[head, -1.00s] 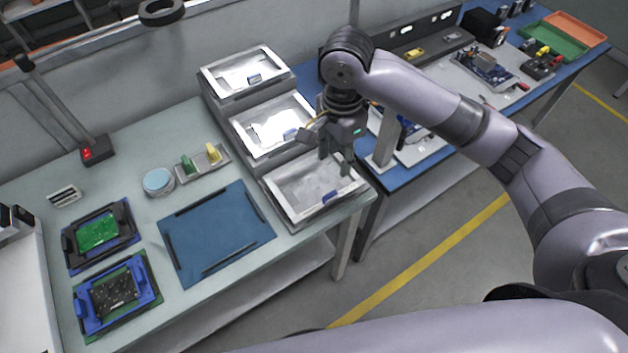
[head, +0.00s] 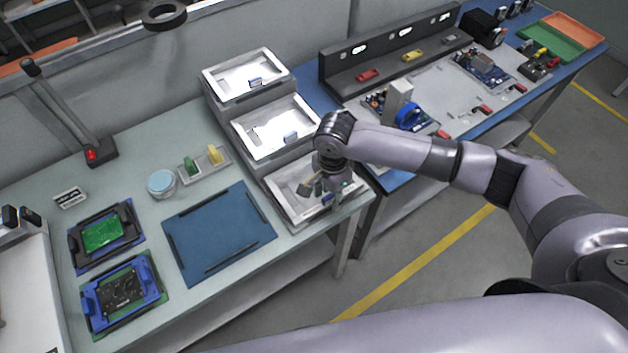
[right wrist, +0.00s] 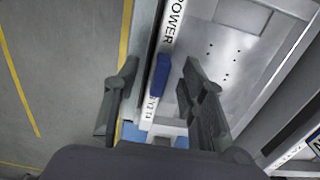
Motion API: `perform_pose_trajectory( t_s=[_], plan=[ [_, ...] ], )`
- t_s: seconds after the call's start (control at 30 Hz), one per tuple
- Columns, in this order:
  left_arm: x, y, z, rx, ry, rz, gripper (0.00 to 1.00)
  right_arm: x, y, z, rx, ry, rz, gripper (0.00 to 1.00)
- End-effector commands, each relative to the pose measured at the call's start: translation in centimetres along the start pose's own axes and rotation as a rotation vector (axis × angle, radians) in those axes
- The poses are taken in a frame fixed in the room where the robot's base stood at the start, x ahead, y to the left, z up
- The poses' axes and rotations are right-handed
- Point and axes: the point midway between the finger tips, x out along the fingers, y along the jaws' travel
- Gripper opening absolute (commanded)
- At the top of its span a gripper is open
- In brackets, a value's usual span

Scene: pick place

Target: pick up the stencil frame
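Three stencil frames with pale rims and silvery sheets lie on a stepped grey rack. The lowest, nearest stencil frame (head: 281,207) is under my right gripper (head: 323,199), whose fingers point down at its front part. In the right wrist view this stencil frame (right wrist: 226,50) has a white edge strip lettered "POWER" and a blue tab (right wrist: 160,75). My right gripper (right wrist: 159,85) is open, with its fingers on either side of the strip and tab in that picture. I cannot tell whether they touch. The middle stencil frame (head: 245,140) and the upper one (head: 215,83) lie behind. My left gripper is not in view.
A blue mat (head: 215,230) with black bars lies left of the rack. A blue-topped bench (head: 385,180) with electronics stands to the right. The aisle floor is clear.

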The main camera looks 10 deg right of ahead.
Motion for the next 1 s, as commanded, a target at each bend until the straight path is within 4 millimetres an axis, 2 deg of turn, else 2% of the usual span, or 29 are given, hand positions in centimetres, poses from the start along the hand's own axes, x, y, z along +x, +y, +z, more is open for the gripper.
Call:
perform_pose_trajectory(
  t_s=[0.27, 0.83, 1.0],
  plan=[
    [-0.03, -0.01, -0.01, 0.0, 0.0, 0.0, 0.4, 0.41, -0.01, 0.01, -0.001, 0.0, -0.001, 0.38],
    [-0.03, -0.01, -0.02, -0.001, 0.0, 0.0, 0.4, 0.35, -0.02, 0.01, 0.0, 0.0, -0.001, 0.0],
    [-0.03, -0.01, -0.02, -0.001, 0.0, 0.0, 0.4, 0.34, -0.02, 0.0, 0.0, 0.0, -0.001, 0.0]
  ],
)
